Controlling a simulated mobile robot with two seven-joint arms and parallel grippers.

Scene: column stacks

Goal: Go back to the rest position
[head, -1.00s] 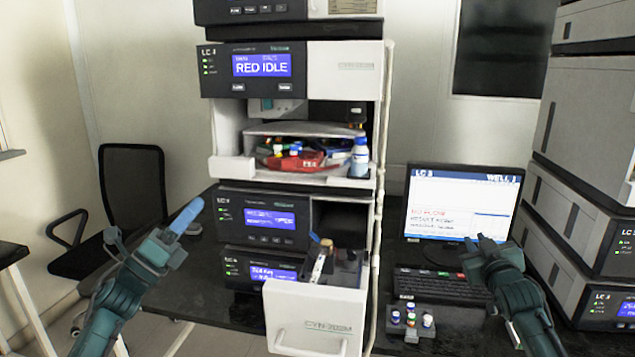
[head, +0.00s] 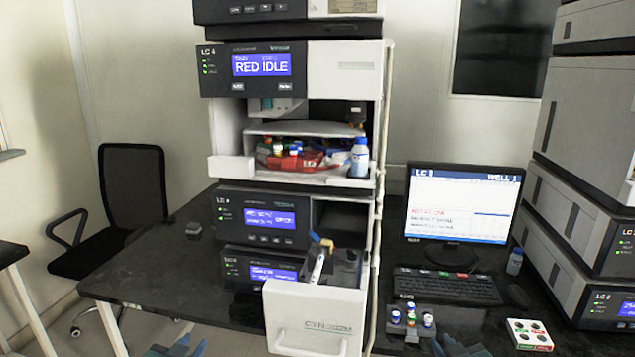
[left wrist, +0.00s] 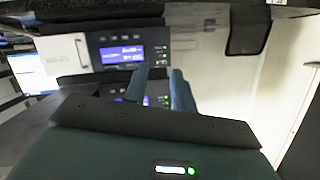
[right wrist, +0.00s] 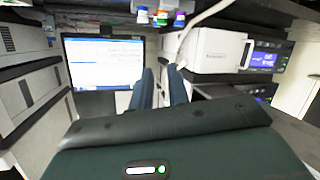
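My left gripper (head: 188,346) is low at the bottom edge of the head view, in front of the black bench. In the left wrist view its two blue fingers (left wrist: 160,88) stand apart with nothing between them. My right gripper (head: 452,345) is also at the bottom edge, below the small vial block. In the right wrist view its fingers (right wrist: 160,86) are apart and empty. Most of both arms is out of the head view.
The instrument stack (head: 345,85) stands mid-bench with its lower white drawer (head: 312,318) pulled out. A monitor (head: 462,205), keyboard (head: 447,286), vial block (head: 408,330) and white box (head: 529,335) are at right. The bench's left part (head: 160,270) is mostly clear.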

